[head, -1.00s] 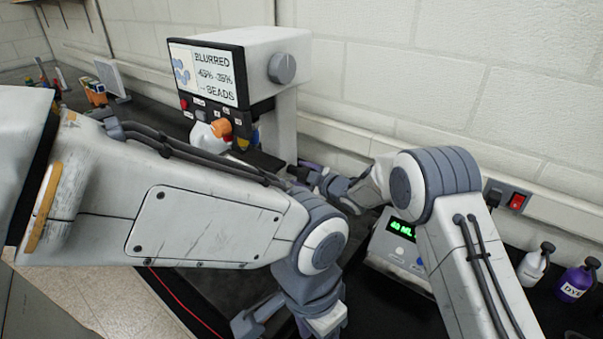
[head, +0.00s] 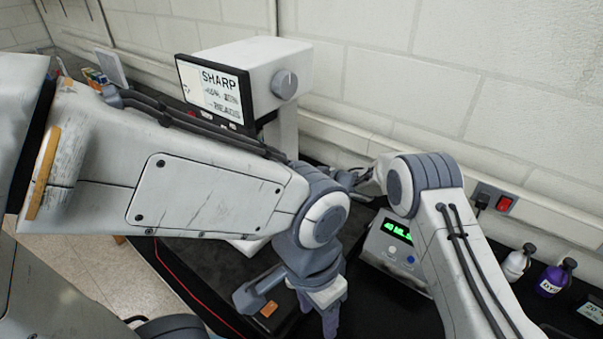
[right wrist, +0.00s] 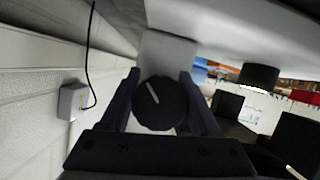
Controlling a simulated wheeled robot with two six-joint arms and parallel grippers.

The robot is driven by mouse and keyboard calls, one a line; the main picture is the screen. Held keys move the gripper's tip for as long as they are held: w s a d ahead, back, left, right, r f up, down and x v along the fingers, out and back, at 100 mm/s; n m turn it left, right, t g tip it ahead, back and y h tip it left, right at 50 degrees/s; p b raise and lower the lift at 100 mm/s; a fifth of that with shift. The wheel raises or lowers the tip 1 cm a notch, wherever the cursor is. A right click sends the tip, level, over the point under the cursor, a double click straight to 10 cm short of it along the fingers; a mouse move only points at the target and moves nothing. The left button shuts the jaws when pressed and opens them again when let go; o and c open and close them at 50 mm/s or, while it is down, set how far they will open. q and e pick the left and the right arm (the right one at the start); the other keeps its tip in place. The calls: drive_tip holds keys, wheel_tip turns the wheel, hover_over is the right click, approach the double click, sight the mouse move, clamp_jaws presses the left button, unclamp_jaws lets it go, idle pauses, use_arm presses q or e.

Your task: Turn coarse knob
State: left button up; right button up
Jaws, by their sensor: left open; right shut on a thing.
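The coarse knob (right wrist: 158,108) is a dark round knob with a pale line, in the middle of the right wrist view. My right gripper (right wrist: 160,98) is shut on it, one finger on each side. In the head view the knob and right fingertips are hidden behind my left arm. The white machine (head: 255,62) carries a screen (head: 213,92) that reads SHARP above smaller text. A grey knob (head: 285,84) sits on its upper side, untouched. My left gripper (head: 297,310) is open and empty, low over the dark bench, apart from the machine.
A white box with a green display (head: 396,232) stands beside my right arm. A white bottle (head: 517,262) and a purple bottle (head: 555,277) stand at the right. The wall (head: 450,90) runs close behind. My left arm covers the machine's lower front.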

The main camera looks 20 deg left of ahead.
idle(0.3)
drive_tip(key=o, duration=1.3)
drive_tip(key=shift+o, duration=0.2)
drive_tip(key=shift+d, duration=0.1)
drive_tip(key=b+v, duration=0.3)
drive_tip(key=v, duration=0.7)
drive_tip(key=shift+b, duration=0.35)
drive_tip(key=shift+d+r, duration=0.1)
drive_tip(key=shift+d, duration=0.05)
